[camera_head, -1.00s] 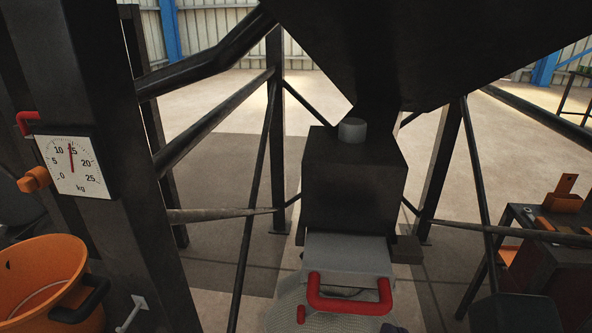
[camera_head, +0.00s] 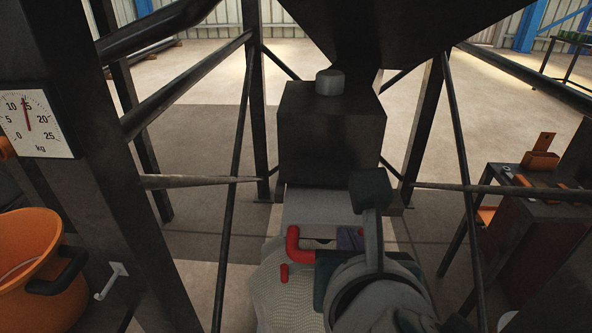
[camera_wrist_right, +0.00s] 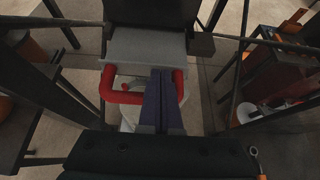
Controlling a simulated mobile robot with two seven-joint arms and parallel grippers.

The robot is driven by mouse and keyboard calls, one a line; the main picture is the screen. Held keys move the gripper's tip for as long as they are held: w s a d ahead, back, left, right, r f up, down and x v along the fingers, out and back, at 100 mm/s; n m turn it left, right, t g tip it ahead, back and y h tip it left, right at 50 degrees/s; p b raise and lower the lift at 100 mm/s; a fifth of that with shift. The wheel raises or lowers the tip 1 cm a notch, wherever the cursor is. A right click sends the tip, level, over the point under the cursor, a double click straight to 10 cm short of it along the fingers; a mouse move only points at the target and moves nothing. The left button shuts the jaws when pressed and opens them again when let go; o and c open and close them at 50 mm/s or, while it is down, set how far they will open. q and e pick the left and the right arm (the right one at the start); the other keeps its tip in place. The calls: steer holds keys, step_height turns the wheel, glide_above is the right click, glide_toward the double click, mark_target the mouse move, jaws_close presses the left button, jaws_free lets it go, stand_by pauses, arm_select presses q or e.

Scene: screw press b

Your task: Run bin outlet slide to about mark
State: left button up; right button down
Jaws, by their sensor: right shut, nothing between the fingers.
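The bin outlet is a dark box (camera_head: 328,130) under the hopper. Its grey slide plate (camera_head: 308,208) sticks out at the front and also shows in the wrist view (camera_wrist_right: 145,47). The red U-shaped handle (camera_head: 294,246) is on the plate's front; my right arm hides its right part in the head view. My right gripper (camera_head: 350,238) is shut and empty at the handle. In the wrist view its purple fingers (camera_wrist_right: 162,76) lie across the handle bar, hiding its middle; I cannot tell whether they touch it. My left gripper is not in view.
A kg dial (camera_head: 32,124) on the left post has its red needle near 15. An orange bucket (camera_head: 35,262) stands at lower left. A pale woven bag (camera_head: 278,295) is below the slide. Dark frame bars flank the outlet; a tool bench (camera_head: 535,203) stands at right.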

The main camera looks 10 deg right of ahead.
mark_target(344, 215)
steer(key=w, duration=0.2)
steer(key=w+d, duration=0.1)
steer(key=w, duration=0.2)
steer(key=w+d+p, duration=0.1)
steer(key=w, duration=0.1)
steer(key=shift+w, duration=0.15)
steer(key=shift+d+f, duration=0.1)
steer(key=shift+d, duration=0.05)
